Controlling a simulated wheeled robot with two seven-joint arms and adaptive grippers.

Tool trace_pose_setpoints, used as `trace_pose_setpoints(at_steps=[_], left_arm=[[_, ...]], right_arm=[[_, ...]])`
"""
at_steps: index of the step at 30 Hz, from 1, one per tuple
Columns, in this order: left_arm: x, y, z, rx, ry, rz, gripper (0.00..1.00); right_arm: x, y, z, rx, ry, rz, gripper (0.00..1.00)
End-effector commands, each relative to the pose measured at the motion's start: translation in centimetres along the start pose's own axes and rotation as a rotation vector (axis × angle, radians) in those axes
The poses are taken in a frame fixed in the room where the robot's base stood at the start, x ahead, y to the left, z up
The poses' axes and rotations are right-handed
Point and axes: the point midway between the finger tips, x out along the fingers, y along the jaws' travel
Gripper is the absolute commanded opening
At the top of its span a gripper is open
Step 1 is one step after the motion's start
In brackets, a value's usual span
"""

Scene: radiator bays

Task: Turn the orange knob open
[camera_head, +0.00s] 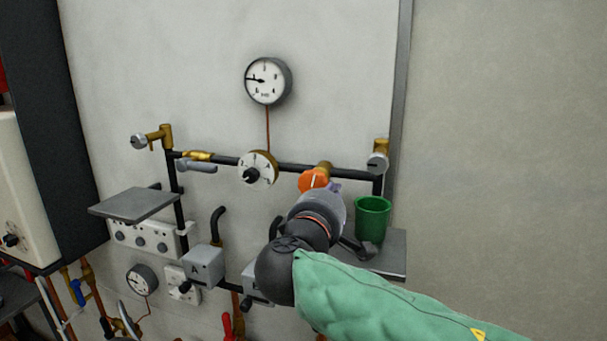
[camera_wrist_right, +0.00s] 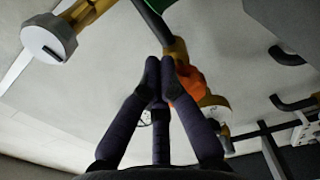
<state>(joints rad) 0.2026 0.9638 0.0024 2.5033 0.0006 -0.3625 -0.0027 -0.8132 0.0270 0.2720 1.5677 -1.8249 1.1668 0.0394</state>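The orange knob (camera_head: 313,180) sits on a brass valve on the dark horizontal pipe, with a pale mark on its face. In the right wrist view the orange knob (camera_wrist_right: 190,86) shows behind and to the right of the fingers, partly hidden by one finger. My right gripper (camera_head: 334,187) is at the knob's right in the head view, its fingers mostly hidden by my wrist. In the wrist view the right gripper's fingertips (camera_wrist_right: 161,64) come together, with nothing visible between them. I cannot tell whether they touch the knob. My left gripper is not in view.
A green cup (camera_head: 373,218) stands on the right shelf (camera_head: 391,262), close to my right wrist. A white dial valve (camera_head: 258,168) is left of the knob, and a gauge (camera_head: 267,80) is above. A grey-capped brass valve (camera_head: 377,163) is at the right. An empty shelf (camera_head: 133,203) is at the left.

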Motion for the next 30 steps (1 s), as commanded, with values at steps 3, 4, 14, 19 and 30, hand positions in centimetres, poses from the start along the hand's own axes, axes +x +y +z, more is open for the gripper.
trace_pose_setpoints(at_steps=[3, 4, 14, 19, 30], left_arm=[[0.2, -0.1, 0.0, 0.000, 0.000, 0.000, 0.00], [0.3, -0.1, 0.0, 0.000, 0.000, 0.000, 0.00], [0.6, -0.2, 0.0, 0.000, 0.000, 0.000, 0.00], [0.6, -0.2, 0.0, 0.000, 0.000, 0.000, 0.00], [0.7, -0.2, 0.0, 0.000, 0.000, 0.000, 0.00]], right_arm=[[0.0, 0.2, -0.1, 0.000, 0.000, 0.000, 0.00], [0.0, 0.3, -0.1, 0.000, 0.000, 0.000, 0.00], [0.0, 1.2, -0.2, 0.001, 0.000, 0.000, 0.00], [0.0, 1.5, -0.3, 0.000, 0.000, 0.000, 0.00], [0.0, 1.7, -0.3, 0.000, -0.001, -0.001, 0.00]])
